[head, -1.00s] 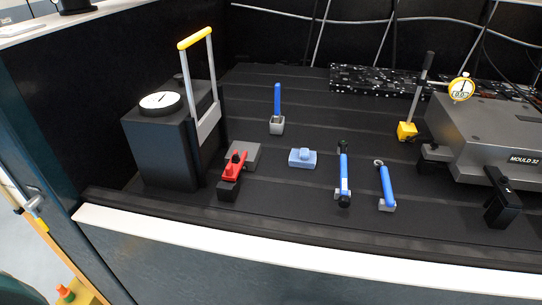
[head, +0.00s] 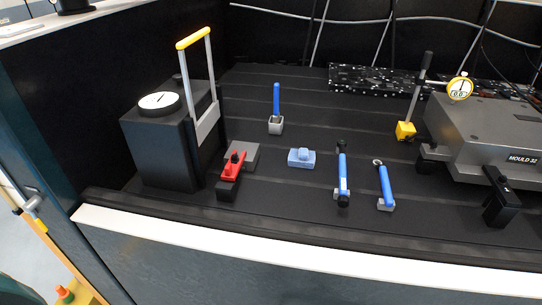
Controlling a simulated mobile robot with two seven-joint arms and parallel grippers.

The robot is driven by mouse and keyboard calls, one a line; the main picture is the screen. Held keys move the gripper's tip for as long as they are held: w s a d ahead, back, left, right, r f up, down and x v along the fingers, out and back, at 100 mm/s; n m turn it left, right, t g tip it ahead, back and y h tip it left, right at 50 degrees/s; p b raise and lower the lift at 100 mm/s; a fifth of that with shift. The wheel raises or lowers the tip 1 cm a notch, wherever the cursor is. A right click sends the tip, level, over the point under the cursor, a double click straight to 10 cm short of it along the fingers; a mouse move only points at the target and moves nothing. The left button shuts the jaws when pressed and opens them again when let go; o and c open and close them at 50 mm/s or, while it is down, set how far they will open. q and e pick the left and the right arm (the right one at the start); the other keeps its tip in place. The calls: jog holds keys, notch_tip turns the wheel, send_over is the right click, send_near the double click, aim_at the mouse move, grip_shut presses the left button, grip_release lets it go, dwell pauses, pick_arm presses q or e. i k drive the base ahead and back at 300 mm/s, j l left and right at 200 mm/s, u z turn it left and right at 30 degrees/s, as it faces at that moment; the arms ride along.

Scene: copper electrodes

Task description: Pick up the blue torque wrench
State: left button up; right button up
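Three blue-handled tools are on the black slotted table in the head view, and I cannot tell for certain which is the torque wrench. A long blue tool with black ends (head: 343,175) is right of the middle. To its right, a shorter blue tool with a ring at its top (head: 384,184) has its lower end at a small grey block. Farther back, a blue handle (head: 276,98) stands up from a grey block (head: 276,126). Neither of my grippers is in view.
A black press-like block with a yellow-topped handle (head: 194,38) stands left. A red clamp (head: 233,166) and a light blue block (head: 301,157) lie between. A grey mould (head: 490,135) and yellow-based gauge stand (head: 405,130) are right. A white ledge (head: 270,252) runs along the front.

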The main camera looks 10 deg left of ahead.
aim_at(342, 168)
jog(key=k+j+u, duration=0.2)
jog(key=k+u, duration=0.15)
jog(key=k, duration=0.2)
jog(key=k+j+u, duration=0.35)
jog(key=k, duration=0.2)
